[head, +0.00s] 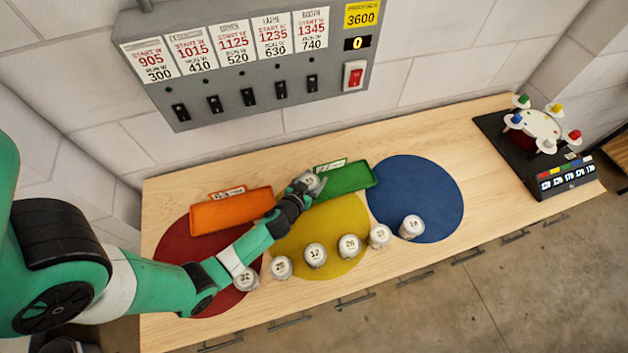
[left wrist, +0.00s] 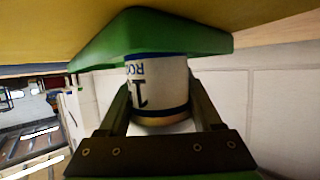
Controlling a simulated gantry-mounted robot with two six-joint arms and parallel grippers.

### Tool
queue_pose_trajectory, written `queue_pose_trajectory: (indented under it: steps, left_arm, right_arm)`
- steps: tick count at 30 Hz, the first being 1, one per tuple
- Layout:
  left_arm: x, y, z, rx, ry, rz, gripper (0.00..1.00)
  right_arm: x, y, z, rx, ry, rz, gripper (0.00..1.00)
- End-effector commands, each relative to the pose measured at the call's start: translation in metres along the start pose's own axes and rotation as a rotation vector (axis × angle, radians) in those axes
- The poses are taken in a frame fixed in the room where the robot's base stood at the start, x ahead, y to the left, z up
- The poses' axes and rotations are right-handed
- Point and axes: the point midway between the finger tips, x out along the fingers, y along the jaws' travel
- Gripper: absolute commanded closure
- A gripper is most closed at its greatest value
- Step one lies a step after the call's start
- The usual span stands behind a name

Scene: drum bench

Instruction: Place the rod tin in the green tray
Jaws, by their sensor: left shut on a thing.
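My left gripper (head: 308,187) is shut on the rod tin (head: 309,179), a pale, round can, at the left end of the green tray (head: 347,179). In the left wrist view, the tin (left wrist: 158,85) sits between both fingers, with blue-black lettering partly hidden by a finger. The green tray (left wrist: 150,38) lies just beyond the tin in that view. I cannot tell whether the tin touches the tray or hangs above it. The visible part of the tray looks empty. My right gripper is not in view.
An orange tray (head: 232,210) stands left of the tin. Several pale numbered tins, one marked 12 (head: 315,254), line the front of the bench. Red, yellow and blue (head: 415,185) mats lie flat. A black board with a white carousel (head: 535,130) stands far right. A grey switch panel hangs behind.

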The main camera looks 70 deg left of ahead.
Motion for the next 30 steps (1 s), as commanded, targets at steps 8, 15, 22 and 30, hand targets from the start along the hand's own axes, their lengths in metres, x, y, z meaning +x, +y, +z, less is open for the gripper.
queue_pose_trajectory:
  steps: [8,15,22,30]
  left_arm:
    - [0.001,0.0,0.001,-0.001,0.003,0.001,1.0]
    - [0.001,0.0,0.001,0.0,0.001,0.0,0.0]
    - [0.0,0.0,0.001,0.0,0.001,0.0,0.0]
    - [-0.033,0.001,-0.003,0.001,0.0,0.003,0.0]
  right_arm:
    - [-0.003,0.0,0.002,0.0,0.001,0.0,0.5]
    - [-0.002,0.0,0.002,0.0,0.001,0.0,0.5]
    - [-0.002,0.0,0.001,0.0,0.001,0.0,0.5]
    - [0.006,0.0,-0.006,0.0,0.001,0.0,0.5]
